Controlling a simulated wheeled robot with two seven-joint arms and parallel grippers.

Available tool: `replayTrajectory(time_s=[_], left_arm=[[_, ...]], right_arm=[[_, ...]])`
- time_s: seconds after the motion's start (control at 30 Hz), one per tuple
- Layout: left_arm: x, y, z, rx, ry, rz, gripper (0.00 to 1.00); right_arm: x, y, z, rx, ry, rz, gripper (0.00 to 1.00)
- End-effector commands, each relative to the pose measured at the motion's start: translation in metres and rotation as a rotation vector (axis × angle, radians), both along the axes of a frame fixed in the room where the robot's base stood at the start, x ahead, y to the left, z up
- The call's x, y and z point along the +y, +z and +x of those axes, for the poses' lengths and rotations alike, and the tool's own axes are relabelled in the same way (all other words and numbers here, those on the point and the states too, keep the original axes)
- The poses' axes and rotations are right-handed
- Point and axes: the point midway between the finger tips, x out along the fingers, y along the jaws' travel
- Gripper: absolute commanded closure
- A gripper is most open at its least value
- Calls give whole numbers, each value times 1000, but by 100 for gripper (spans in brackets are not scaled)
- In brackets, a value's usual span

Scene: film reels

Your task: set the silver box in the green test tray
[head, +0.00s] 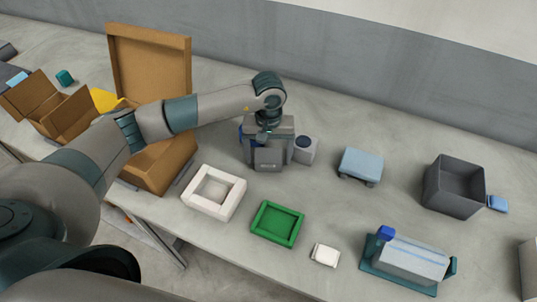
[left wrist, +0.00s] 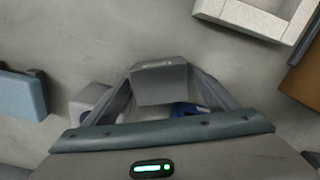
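The silver box (head: 267,158) is a small grey block with a pale mark on one face. My left gripper (head: 268,148) points down over it, with a finger on either side; the left wrist view shows the box (left wrist: 158,84) between the fingertips, which appear to touch its sides. Whether it rests on the table or is slightly raised is hard to tell. The green test tray (head: 258,226) lies empty, nearer the front edge, below the gripper in the head view. My right gripper is not in view.
A grey box with a dark round top (head: 304,149) stands close right of the gripper, and a blue thing (left wrist: 184,109) is close behind. A white tray (head: 201,204) lies left of the green tray, a small white block (head: 325,254) right. Open cardboard boxes (head: 150,62) stand left.

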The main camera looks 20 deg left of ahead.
Motion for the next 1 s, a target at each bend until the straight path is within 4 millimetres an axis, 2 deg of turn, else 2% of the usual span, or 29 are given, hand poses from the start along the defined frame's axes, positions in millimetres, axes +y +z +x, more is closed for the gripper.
replayTrajectory(time_s=[0.37, 0.47, 1.0], left_arm=[[0, 5, 0, 1, 0, 0, 19], [0, 11, 1, -4, -1, -1, 19], [0, 98, 1, -4, -1, 0, 19]], right_arm=[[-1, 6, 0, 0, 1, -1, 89], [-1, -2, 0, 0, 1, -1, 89], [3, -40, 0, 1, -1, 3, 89]])
